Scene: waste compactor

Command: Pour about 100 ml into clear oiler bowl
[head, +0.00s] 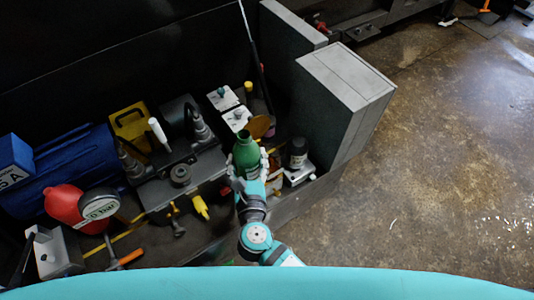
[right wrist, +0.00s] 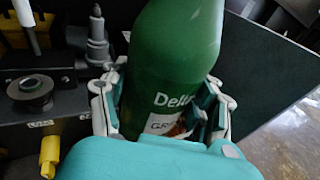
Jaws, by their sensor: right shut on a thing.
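A green bottle (head: 246,154) with white lettering is in my right gripper (head: 248,174). In the right wrist view the bottle (right wrist: 172,50) stands between the fingers of the gripper (right wrist: 165,85), which press on both its sides. Its neck points up and away from my arm; I cannot tell its exact tilt. No stream shows at its mouth. An amber, rounded piece (head: 261,126) is just behind the bottle, partly hidden by it. I cannot make out for sure which thing is the clear oiler bowl. My left gripper is not in view.
A dark cylinder (head: 298,152) on a light base stands right of the bottle, before a tall grey box (head: 345,85). Open floor lies right.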

